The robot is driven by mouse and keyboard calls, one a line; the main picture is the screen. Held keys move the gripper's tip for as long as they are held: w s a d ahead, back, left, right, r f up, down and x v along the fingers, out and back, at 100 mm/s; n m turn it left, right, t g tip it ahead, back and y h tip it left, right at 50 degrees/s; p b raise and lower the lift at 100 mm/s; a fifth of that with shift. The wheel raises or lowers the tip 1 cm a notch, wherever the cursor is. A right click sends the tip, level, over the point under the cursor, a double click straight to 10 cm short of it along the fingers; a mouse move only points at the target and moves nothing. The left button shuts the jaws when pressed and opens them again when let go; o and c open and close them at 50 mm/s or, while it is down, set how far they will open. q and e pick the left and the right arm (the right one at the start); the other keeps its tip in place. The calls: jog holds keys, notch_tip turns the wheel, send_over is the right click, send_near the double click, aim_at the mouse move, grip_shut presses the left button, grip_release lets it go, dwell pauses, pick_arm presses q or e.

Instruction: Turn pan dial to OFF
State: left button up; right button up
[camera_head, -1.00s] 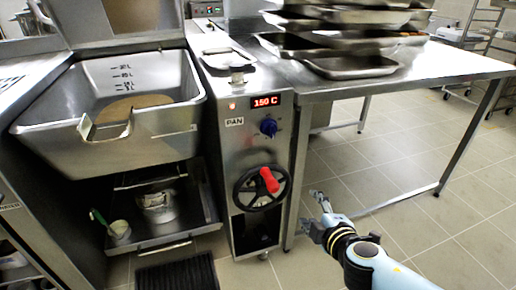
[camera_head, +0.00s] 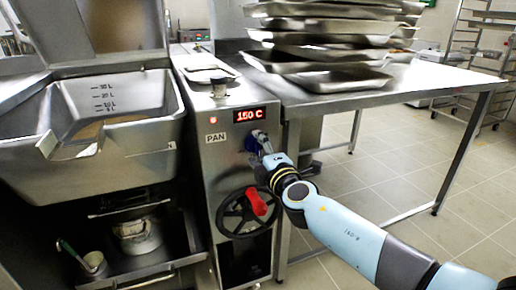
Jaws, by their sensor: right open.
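My left gripper is not in view.
A black handwheel with a red handle (camera_head: 257,202) sits below the dial. A tilting steel pan (camera_head: 90,165) stands at left. A steel table (camera_head: 400,82) with stacked trays (camera_head: 330,77) stands at right. Tiled floor is clear beneath the table.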

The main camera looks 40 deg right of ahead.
jog(key=shift+w+d, duration=0.1)
jog(key=shift+w, duration=0.3)
jog(key=c, duration=1.1)
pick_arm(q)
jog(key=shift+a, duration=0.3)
